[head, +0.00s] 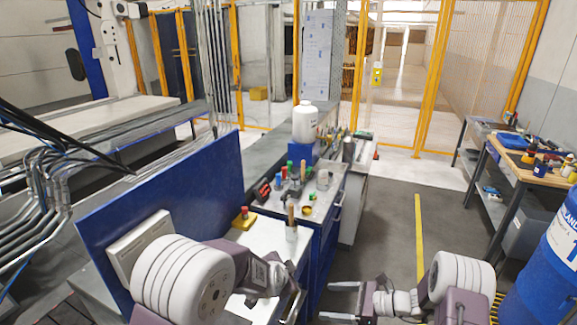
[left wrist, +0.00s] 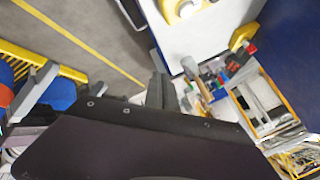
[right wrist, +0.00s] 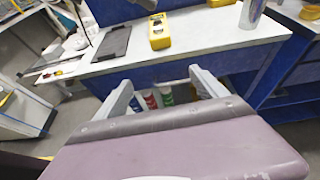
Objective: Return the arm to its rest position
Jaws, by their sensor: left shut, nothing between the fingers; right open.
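My right gripper (head: 343,301) is at the bottom centre of the head view, to the right of the blue cabinet. Its two grey fingers are spread, and it is open and empty. The right wrist view also shows the fingers apart (right wrist: 164,87), with coloured bottles visible beyond the gap. My left gripper (head: 284,284) is over the near end of the white worktop, its tips hard to make out in the head view. In the left wrist view its fingers (left wrist: 161,92) are together with nothing between them.
A blue barrel (head: 545,265) is at the right. Grey floor (head: 385,215) is clear between the cabinet and the right-hand workbench.

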